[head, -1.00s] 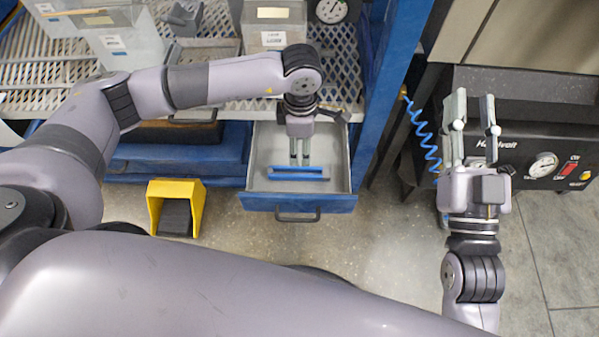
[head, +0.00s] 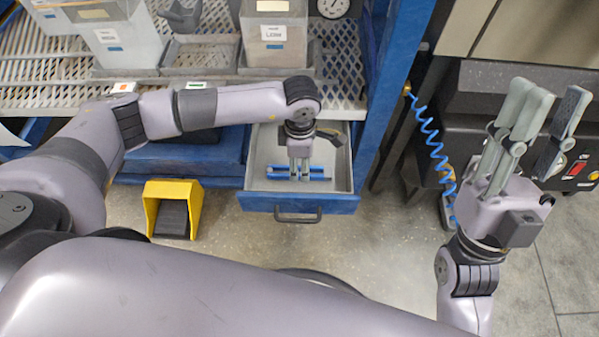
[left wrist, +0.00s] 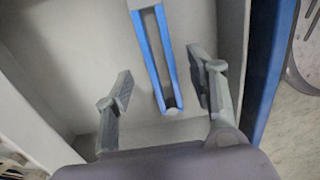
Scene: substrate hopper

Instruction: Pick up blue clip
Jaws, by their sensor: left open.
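The blue clip (head: 318,173) lies in the open drawer (head: 344,172), a grey tray with a blue front. In the left wrist view the clip (left wrist: 169,62) is long and narrow, with two blue sides and a grey middle. My left gripper (head: 299,176) points down into the drawer over the clip. In the left wrist view its fingers (left wrist: 160,90) are apart and empty, one on each side of the clip's near end, not touching it. My right gripper (head: 548,100) is raised at the right with its fingers apart and nothing between them.
The drawer has a dark handle (head: 298,218). A yellow pedal housing (head: 152,207) stands on the floor to its left. Above is a mesh shelf with grey bins (head: 272,45). A blue post (head: 398,85) and coiled blue hose (head: 430,130) are at the right.

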